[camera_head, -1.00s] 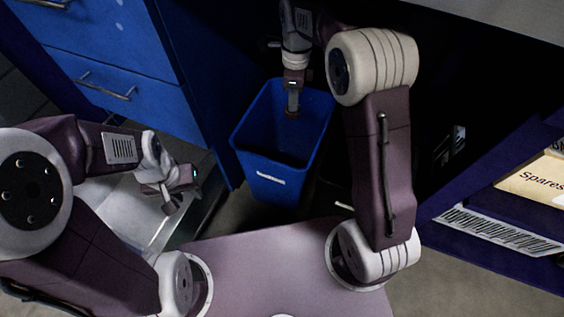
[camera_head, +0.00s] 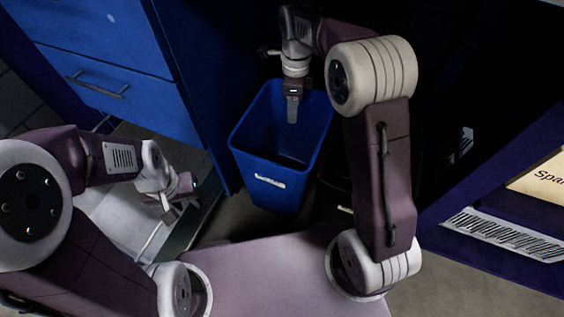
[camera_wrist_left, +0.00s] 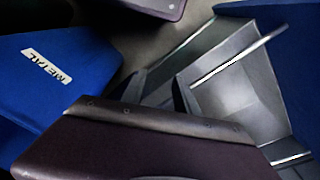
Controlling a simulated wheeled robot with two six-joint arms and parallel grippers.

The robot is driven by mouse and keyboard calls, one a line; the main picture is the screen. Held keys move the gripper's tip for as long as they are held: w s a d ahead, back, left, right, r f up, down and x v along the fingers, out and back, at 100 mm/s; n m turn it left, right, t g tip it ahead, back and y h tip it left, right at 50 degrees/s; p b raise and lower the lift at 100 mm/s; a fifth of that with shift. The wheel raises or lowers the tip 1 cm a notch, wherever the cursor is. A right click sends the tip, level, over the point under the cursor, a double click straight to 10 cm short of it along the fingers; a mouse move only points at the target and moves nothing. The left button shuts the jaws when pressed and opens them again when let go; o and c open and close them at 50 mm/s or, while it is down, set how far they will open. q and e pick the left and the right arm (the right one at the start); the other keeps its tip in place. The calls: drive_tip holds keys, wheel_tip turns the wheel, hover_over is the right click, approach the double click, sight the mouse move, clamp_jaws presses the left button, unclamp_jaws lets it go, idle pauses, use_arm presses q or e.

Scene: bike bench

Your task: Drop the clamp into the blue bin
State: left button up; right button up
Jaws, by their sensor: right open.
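The blue bin (camera_head: 262,165) stands on the floor in the middle of the head view, with a white label on its front. It also shows in the left wrist view (camera_wrist_left: 75,85), where the label reads METAL. My right gripper (camera_head: 292,115) points down over the bin's opening, seen edge-on. It is open, and I see nothing held at its tips. I cannot make out the clamp in any view; much of the bin's inside is dark. My left gripper (camera_head: 180,198) is left of the bin, over the grey metal surface; its jaw opening is unclear.
A blue drawer cabinet (camera_head: 110,65) stands left of and behind the bin. A grey metal open drawer or tray (camera_head: 125,215) lies below my left arm; it shows in the left wrist view (camera_wrist_left: 235,90). A dark blue shelf with a Spares box (camera_head: 545,178) is at the right.

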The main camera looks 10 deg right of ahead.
wheel_tip(320, 180, up, 7)
drive_tip(key=p, duration=0.5)
drive_tip(key=shift+r, duration=0.15)
